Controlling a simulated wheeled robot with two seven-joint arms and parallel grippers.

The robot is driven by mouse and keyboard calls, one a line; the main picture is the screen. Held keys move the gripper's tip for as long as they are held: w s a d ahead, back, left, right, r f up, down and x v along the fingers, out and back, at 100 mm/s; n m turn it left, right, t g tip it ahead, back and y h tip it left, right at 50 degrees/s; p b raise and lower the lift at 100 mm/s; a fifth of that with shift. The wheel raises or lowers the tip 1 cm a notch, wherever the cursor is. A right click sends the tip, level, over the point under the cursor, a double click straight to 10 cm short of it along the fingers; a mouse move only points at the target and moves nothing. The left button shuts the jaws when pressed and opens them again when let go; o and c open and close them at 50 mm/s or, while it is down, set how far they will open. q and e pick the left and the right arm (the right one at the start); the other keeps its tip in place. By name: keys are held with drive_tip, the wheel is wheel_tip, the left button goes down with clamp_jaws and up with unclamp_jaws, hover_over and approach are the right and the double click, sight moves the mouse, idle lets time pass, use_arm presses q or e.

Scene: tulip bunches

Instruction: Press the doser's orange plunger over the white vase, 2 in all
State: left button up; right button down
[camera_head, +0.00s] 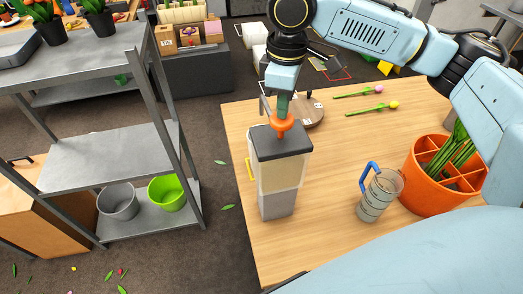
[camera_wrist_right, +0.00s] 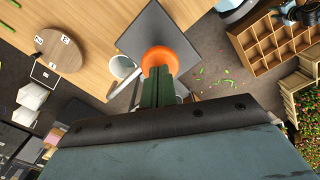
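The doser (camera_head: 280,172) stands near the left edge of the wooden table, with a dark lid and a pale see-through body. Its orange plunger (camera_head: 282,124) rises from the lid and shows as an orange disc in the wrist view (camera_wrist_right: 168,57). My right gripper (camera_head: 284,106) is right above the plunger, pointing down. Its green fingers (camera_wrist_right: 158,88) are together, their tips at the plunger; I cannot tell whether they touch. A white round vessel (camera_wrist_right: 122,66), seemingly the white vase, is partly hidden beside the doser's lid in the wrist view. My left gripper is not in view.
A measuring jug (camera_head: 378,197) with a blue handle and an orange divided pot (camera_head: 434,199) with stems stand to the right. A round wooden board (camera_head: 309,112) and two loose tulips (camera_head: 372,108) lie behind. A grey metal shelf (camera_head: 105,157) stands left, across a floor gap.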

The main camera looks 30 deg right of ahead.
drive_tip(key=shift+f, duration=1.75)
wheel_tip(320, 180, up, 7)
drive_tip(key=p, duration=0.8)
drive_tip(key=shift+r, duration=0.35)
drive_tip(key=shift+d+f, duration=0.1)
